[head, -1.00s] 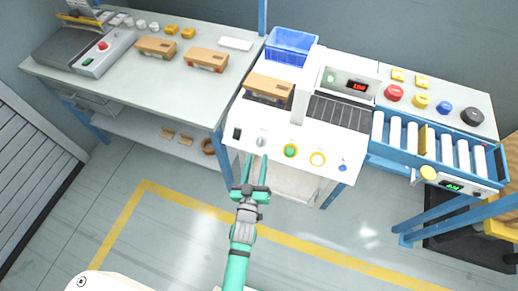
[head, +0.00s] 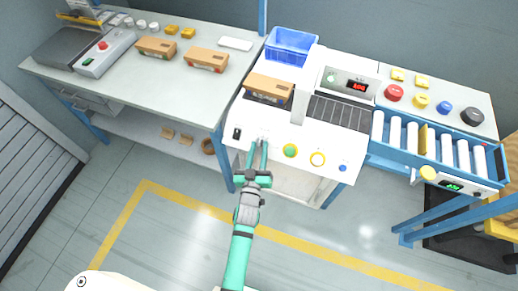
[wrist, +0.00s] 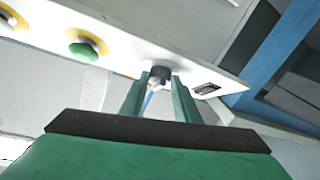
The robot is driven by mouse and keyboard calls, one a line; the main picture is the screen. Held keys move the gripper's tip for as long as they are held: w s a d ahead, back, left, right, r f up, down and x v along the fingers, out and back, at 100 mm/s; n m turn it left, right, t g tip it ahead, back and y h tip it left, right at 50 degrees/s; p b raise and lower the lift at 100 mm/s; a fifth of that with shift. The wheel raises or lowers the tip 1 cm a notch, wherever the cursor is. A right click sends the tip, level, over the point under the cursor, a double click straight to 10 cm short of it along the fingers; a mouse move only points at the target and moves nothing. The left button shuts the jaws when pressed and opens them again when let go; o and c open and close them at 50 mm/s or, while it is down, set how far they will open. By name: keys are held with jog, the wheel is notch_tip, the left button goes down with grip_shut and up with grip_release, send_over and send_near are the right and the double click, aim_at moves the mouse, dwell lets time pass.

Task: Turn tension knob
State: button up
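The tension knob, a small grey knob (wrist: 160,74), is on the white front panel of the machine, between the black switch and the green button. My gripper (head: 259,143) reaches up to the panel from the front. In the wrist view its two green fingers (wrist: 160,88) are apart, with one tip on each side of the knob. Whether the tips touch the knob is hard to tell. In the head view the fingertips mostly cover the knob.
On the same panel are a black switch (head: 237,134), a green button (head: 290,151), a yellow-ringed control (head: 317,159) and a blue knob (head: 343,168). A carton (head: 269,87) lies behind. A roller conveyor (head: 430,145) stands right. The floor in front is free.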

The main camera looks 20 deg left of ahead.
jog(key=shift+d+m+h, duration=0.1)
jog(key=shift+m+h, duration=0.2)
jog(key=shift+m, duration=0.1)
jog(key=shift+a+m+h, duration=0.15)
jog(key=shift+m+h, duration=0.8)
jog(key=shift+m, duration=0.15)
jog(key=shift+a+m+h, duration=0.15)
jog(key=shift+m+h, duration=0.8)
jog(key=shift+m, duration=0.15)
jog(key=shift+a+m+h, duration=0.1)
jog(key=shift+m+h, duration=0.4)
jog(key=shift+m, duration=0.2)
jog(key=shift+w+a+m+g+h, duration=0.15)
jog(key=shift+m+g+h, duration=0.1)
jog(key=shift+m+h, duration=0.55)
jog(key=shift+s+a+m+g+h, duration=0.15)
jog(key=shift+m+h, duration=0.4)
jog(key=shift+m, duration=0.6)
jog(key=shift+w+a+m+g+h, duration=0.1)
jog(key=shift+m+g+h, duration=0.2)
jog(key=shift+m+h, duration=0.5)
jog(key=shift+m+g, duration=0.3)
jog(key=shift+m, duration=0.05)
jog(key=o, duration=0.8)
jog(key=shift+c, duration=0.2)
jog(key=shift+a+r, duration=0.1)
